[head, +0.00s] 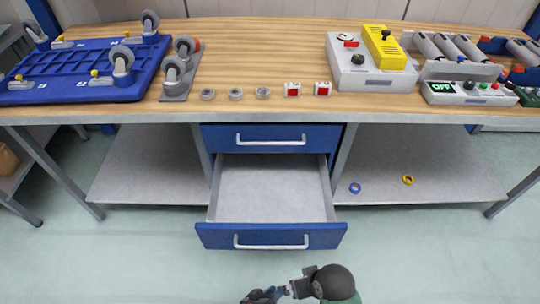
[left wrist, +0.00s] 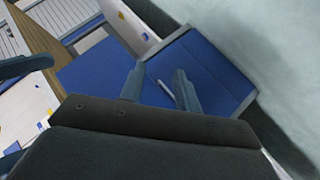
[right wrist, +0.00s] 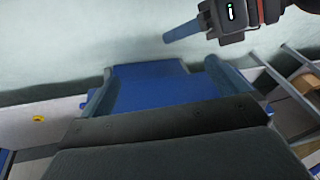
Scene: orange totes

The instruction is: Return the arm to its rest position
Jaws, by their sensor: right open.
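My left gripper (left wrist: 160,88) shows in the left wrist view with its two fingers apart and nothing between them. Behind them are the blue drawer fronts. My right gripper (right wrist: 163,82) shows in the right wrist view with its fingers wide apart and empty. Blue drawer furniture lies beyond it. In the head view, a dark rounded arm part of mine and a gripper show at the bottom edge, in front of the open drawer (head: 270,236). I cannot tell which arm this is. Most of both arms is out of the head view.
The lower drawer is pulled out and empty under the wooden workbench (head: 265,60). A blue caster base (head: 80,75), a grey and yellow device (head: 370,65) and small parts stand on the bench. A blue ring (head: 355,188) and a yellow ring (head: 408,180) lie on the lower right shelf.

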